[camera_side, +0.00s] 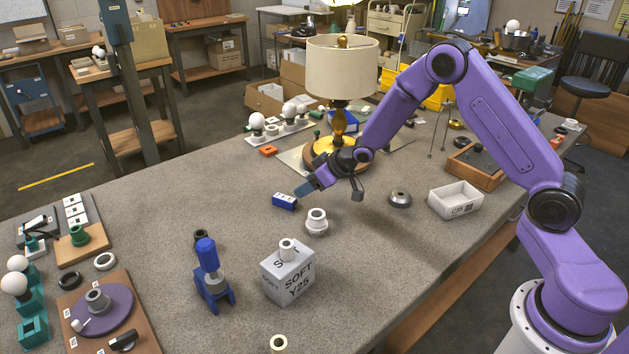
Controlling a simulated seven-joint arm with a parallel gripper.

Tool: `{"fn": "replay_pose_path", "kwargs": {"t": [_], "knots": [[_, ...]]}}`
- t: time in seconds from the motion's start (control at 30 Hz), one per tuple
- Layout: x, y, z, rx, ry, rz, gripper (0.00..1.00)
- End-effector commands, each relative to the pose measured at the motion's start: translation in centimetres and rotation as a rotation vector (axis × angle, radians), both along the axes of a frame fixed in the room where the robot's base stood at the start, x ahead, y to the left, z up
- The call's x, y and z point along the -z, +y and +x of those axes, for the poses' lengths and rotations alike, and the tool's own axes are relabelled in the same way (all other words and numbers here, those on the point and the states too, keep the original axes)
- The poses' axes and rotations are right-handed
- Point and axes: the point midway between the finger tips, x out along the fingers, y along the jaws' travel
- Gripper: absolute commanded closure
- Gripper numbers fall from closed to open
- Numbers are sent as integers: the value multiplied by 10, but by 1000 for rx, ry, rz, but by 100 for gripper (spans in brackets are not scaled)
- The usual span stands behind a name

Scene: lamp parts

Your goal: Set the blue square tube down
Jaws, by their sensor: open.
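The blue square tube (285,202) lies on its side on the grey worktop near the middle of the table, with a pale label on its side. My gripper (304,188) is just above and to the right of the tube, with its fingers pointing down and left. The gripper is open, and the tube looks separate from its fingers. The gap between the fingers is hard to see from this side.
A white ring-shaped part (316,222) stands close in front of my gripper. A lamp (342,75) on a round base is behind it. A blue stand (211,272) and a white box (288,275) are nearer the front. The worktop left of the tube is clear.

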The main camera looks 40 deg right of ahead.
Motion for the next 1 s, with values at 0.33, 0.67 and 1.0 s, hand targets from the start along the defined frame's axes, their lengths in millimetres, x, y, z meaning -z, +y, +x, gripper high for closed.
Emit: {"fn": "replay_pose_path", "kwargs": {"t": [0.33,0.67,1.0], "knots": [[-14,-6,-14,-1,1,0,39],[-38,23,-46,-54,47,-58,39],[-102,76,-217,-284,264,-265,39]]}}
